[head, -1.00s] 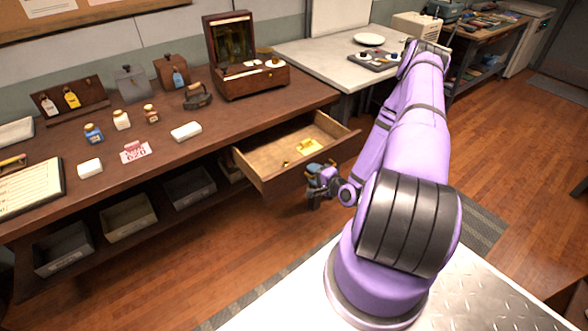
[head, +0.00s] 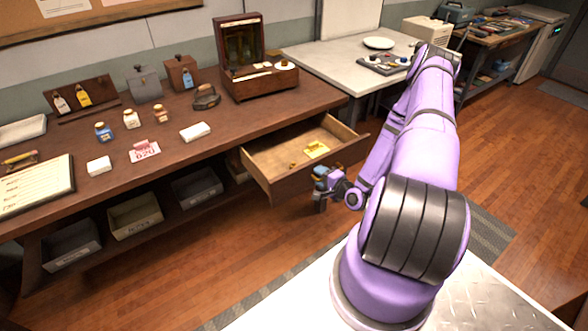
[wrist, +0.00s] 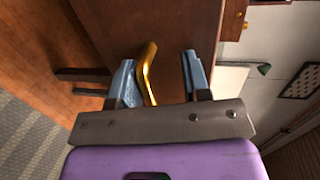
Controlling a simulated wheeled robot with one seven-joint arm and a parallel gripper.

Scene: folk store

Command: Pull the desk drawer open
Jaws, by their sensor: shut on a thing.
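The desk drawer (head: 275,156) is pulled well out from under the dark wooden desk (head: 110,175). Its light wooden inside shows, with a yellow item (head: 316,149) and small brass-coloured bits in it. My gripper (head: 322,179) is at the outside of the drawer front, low and near its middle. In the wrist view a curved gold handle (wrist: 147,75) stands between the blue-grey fingers of my gripper (wrist: 158,80), close against the left finger. The brown drawer front (wrist: 145,25) fills the area beyond it. The head view hides the handle behind my gripper.
On the desk are a clipboard (head: 35,187), small bottles, white blocks and an open wooden box (head: 258,80). A white table (head: 330,58) is behind the drawer.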

